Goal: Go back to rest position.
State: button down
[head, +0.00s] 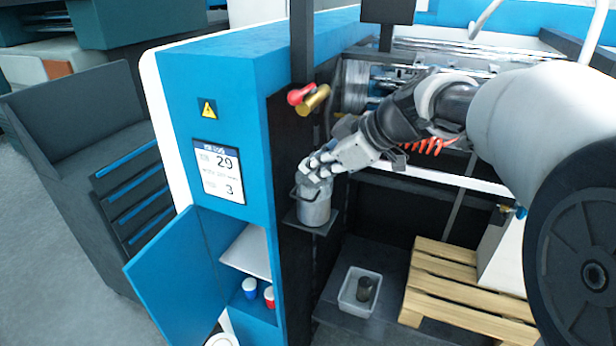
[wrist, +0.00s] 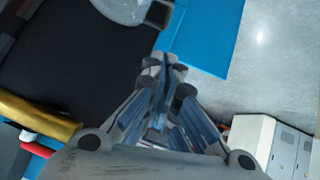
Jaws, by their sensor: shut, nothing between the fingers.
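My gripper (head: 318,168) is at the end of my arm, which reaches in from the right in the head view. Its fingers are together with nothing between them, just above a grey metal pot (head: 314,208) with a handle. The pot stands upright on a small dark shelf (head: 301,222) on the machine's side. Whether the fingers touch the pot's handle I cannot tell. In the wrist view my gripper (wrist: 168,62) points up the picture with its fingers shut, and part of the pot (wrist: 122,8) shows at the top edge.
A blue cabinet door (head: 165,285) stands open at lower left, with red and blue cups (head: 250,287) inside. A red and brass valve (head: 310,97) juts out near my arm. A clear bin (head: 347,300) holding a dark cylinder and a wooden pallet (head: 465,300) are below.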

jog(key=v, duration=0.4)
jog(key=s+d+f+m+h+b, duration=0.1)
jog(key=s+d+f+m, duration=0.3)
jog(key=s, duration=0.5)
jog(key=s+d+f+m+h+b, duration=0.1)
jog(key=s+d+f+m+h, duration=0.3)
jog(key=s, duration=0.6)
jog(key=s+d+f+m+h+b, duration=0.2)
jog(key=s+d+f+m, duration=0.2)
jog(key=s+f+m, duration=0.3)
jog(key=s+f, duration=0.1)
jog(key=s, duration=0.1)
jog(key=shift+s+d+h, duration=0.35)
jog(key=shift+s+h, duration=0.05)
